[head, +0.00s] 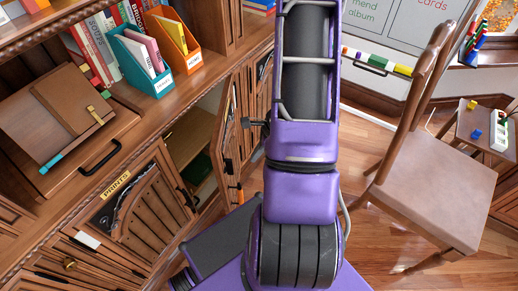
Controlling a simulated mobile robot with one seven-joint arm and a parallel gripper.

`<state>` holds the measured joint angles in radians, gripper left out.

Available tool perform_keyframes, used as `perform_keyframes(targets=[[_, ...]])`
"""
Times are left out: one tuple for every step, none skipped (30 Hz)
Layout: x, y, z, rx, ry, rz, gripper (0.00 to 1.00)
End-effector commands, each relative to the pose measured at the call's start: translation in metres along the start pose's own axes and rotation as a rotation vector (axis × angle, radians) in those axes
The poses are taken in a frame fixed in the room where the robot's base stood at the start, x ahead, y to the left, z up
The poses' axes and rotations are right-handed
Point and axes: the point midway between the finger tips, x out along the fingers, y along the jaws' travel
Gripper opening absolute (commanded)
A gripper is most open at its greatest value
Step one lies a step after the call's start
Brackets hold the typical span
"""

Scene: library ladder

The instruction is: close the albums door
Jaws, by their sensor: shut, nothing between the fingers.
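A wooden cabinet door (227,145) stands open in the lower bookcase, swung out and seen nearly edge-on. I see no albums label on it, so I cannot tell for certain that it is the albums door. The cabinet opening (190,138) to its left shows a shelf inside with something dark green low down. My purple arm rises through the middle of the head view, just right of the open door, and hides part of what lies behind it. My gripper is out of the picture.
Teal (142,62) and orange (178,42) file boxes stand on the counter. A wooden chair (430,190) stands right; wood floor (385,255) shows between.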

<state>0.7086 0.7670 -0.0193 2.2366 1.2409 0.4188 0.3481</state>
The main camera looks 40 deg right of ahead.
Motion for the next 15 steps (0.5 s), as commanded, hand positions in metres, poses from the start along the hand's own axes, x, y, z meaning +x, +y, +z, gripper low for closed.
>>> perform_keyframes(targets=[[0.016, 0.001, -0.002, 0.001, -0.001, 0.004, 0.0], [0.022, 0.001, -0.002, 0.002, -0.001, 0.003, 0.0], [0.03, 0.001, -0.002, 0.001, -0.001, 0.003, 0.0], [0.035, 0.001, -0.002, 0.002, -0.001, 0.003, 0.0], [0.038, 0.001, 0.001, -0.001, 0.0, 0.002, 0.0], [0.036, 0.0, 0.011, -0.004, -0.001, 0.0, 0.0], [0.037, 0.0, 0.016, -0.005, -0.001, 0.0, 0.0], [0.039, 0.0, 0.02, -0.004, 0.0, 0.0, 0.0], [0.041, 0.0, 0.024, -0.003, 0.001, -0.001, 0.0], [0.042, 0.0, 0.027, -0.003, 0.001, -0.001, 0.0], [0.043, -0.001, 0.029, -0.003, 0.001, -0.001, 0.0], [0.044, 0.0, 0.032, -0.003, 0.001, -0.001, 0.0], [0.045, 0.0, 0.034, -0.003, 0.0, -0.001, 0.0], [0.045, 0.0, 0.035, -0.003, 0.0, -0.001, 0.0], [0.046, 0.0, 0.036, -0.002, 0.0, -0.001, 0.0]])
